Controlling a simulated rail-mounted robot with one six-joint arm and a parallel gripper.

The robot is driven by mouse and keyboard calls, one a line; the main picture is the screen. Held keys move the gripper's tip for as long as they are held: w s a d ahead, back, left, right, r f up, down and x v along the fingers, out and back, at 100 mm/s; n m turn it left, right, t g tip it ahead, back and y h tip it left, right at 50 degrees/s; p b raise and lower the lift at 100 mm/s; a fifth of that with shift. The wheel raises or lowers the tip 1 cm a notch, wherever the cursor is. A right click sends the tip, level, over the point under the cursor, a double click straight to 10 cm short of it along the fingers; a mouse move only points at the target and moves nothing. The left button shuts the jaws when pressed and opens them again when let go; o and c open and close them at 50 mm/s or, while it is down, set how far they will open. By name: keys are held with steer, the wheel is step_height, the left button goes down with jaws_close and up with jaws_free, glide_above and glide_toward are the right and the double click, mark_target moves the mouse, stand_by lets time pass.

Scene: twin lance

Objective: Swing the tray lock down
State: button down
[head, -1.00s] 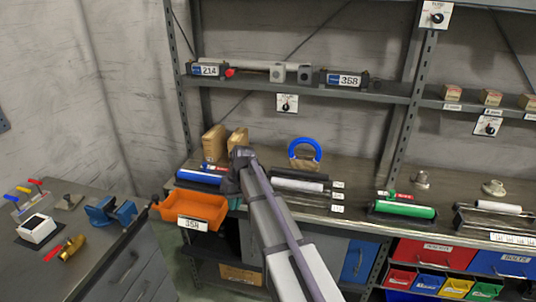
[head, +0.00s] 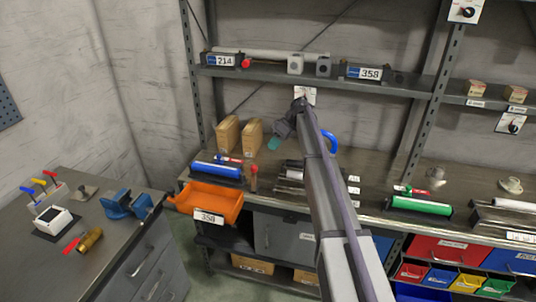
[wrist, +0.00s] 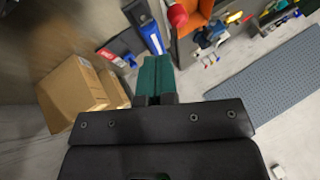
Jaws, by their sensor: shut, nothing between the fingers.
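The orange tray (head: 208,200), labelled 358, sits at the left front edge of the bench. Just right of it stands a small upright lever with a red knob (head: 253,169), which looks like the tray lock; the knob also shows at the top of the wrist view (wrist: 177,15). My gripper (head: 274,143) is above and slightly right of this lever, apart from it. Its teal fingers (wrist: 153,78) are shut with nothing between them. My arm covers part of the bench to the right.
A blue roller (head: 217,170) lies behind the orange tray. Two cardboard boxes (head: 228,133) stand at the back of the bench. A shelf (head: 285,78) with units labelled 214 and 358 runs above. A side bench (head: 85,235) stands at left.

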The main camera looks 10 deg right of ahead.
steer(key=b, duration=0.6)
glide_toward(254, 177)
step_height(254, 177, down, 3)
steer(key=w+a, duration=0.2)
steer(key=w, duration=0.1)
steer(key=shift+s+a+f+b, duration=0.1)
steer(key=shift+s+a+b, duration=0.15)
steer(key=shift+a, duration=0.3)
steer(key=shift+a, duration=0.1)
